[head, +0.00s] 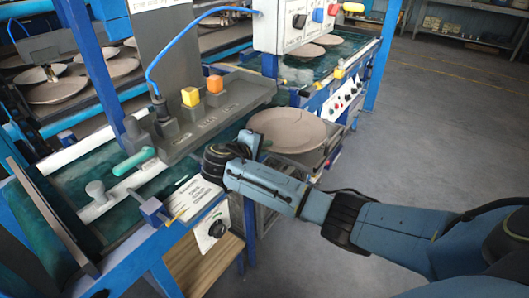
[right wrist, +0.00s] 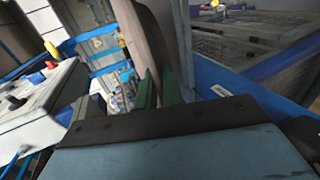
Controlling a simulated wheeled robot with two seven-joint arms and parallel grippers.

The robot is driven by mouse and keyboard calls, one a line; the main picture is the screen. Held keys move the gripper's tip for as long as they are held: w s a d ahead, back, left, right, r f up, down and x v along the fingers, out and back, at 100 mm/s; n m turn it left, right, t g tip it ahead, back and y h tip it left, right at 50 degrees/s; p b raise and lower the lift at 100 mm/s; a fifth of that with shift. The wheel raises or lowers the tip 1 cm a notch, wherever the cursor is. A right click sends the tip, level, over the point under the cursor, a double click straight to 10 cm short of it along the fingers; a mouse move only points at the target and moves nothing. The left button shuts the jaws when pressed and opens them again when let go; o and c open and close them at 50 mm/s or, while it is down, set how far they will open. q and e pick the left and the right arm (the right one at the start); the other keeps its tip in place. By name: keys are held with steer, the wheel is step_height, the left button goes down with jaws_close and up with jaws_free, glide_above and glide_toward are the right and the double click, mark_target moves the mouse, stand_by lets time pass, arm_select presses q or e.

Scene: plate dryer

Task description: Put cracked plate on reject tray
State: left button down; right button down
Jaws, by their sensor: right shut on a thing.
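A round brown-grey plate (head: 290,129) is at my right gripper (head: 250,146), beside the green conveyor. In the right wrist view the plate (right wrist: 147,35) shows nearly edge-on, between the green fingers of my right gripper (right wrist: 158,90), which are shut on its rim. I cannot make out a crack for sure. A metal tray or rack (head: 331,158) shows below and beside the plate, partly hidden by it; I cannot tell whether the plate touches it. No label on it is readable as the reject tray. My left gripper is not in view.
A grey fixture with orange and yellow blocks (head: 213,92) stands behind the plate. A white control box (head: 300,25) is above it. More plates (head: 309,51) lie on the far conveyor. The floor (head: 430,130) at right is clear.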

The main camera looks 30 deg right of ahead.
steer(key=shift+f, duration=0.15)
steer(key=shift+f, duration=0.1)
stand_by(0.3)
steer(key=shift+f, duration=0.35)
steer(key=shift+f+b, duration=0.1)
steer(key=shift+b, duration=0.2)
steer(key=c, duration=1.9)
jaws_free()
steer(key=shift+f, duration=0.15)
steer(key=o, duration=0.4)
steer(key=shift+s, duration=0.1)
steer(key=shift+c, duration=0.2)
